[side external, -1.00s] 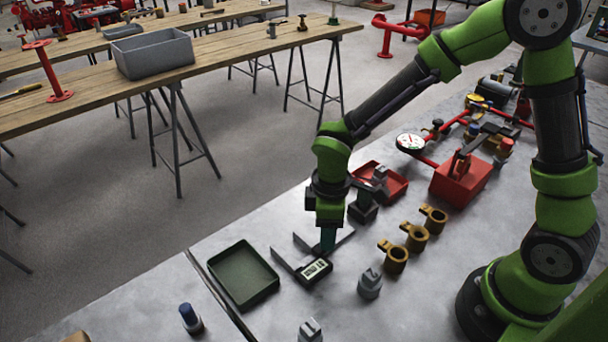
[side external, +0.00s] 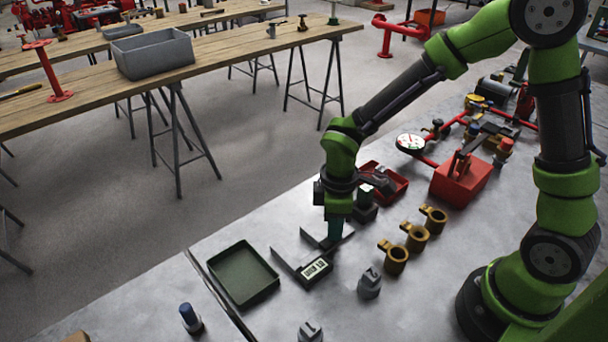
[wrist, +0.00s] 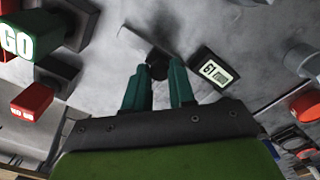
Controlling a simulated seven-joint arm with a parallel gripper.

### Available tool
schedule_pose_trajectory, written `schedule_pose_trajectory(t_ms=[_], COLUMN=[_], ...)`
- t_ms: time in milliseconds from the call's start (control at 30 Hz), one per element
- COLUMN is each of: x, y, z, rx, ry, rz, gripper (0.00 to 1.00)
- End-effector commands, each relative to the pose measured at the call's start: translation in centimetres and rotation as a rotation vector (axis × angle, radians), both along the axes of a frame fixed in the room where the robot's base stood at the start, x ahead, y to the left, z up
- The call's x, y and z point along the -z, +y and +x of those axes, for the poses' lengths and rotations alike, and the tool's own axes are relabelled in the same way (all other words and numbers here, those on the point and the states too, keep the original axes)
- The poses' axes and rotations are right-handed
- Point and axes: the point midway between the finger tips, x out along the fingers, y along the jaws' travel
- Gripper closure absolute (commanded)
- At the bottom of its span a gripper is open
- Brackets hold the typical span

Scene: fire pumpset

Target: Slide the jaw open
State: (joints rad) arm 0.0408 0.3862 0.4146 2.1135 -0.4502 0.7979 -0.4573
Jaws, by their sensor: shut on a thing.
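A digital caliper with dark grey metal parts lies on the grey bench, its display (side external: 317,268) facing up at the near end. Its long bar (side external: 283,259) runs toward the upper left, and a grey jaw arm (side external: 312,237) reaches toward my gripper (side external: 333,240). My gripper points down at the caliper. In the wrist view, its green fingers (wrist: 158,66) are shut on a small dark round part (wrist: 157,57) of the caliper, left of the display (wrist: 214,72). The fingers and arm hide part of the caliper, so the exact jaw gap is unclear.
A dark green tray (side external: 242,274) lies left of the caliper. A grey fitting (side external: 369,283) stands to its right, near several brass fittings (side external: 393,258). A red tray (side external: 392,186) and red box (side external: 461,180) lie behind. Bare bench shows between them.

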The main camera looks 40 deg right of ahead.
Motion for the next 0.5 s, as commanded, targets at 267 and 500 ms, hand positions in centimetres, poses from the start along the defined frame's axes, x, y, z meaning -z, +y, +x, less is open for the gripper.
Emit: schedule_pose_trajectory(t_ms=[267,500], x=[-0.02,-0.22], y=[0.06,0.06], z=[0.01,0.03], rx=[0.000,0.000], ry=[0.000,-0.001], rz=[0.000,0.000], gripper=[0.50,0.50])
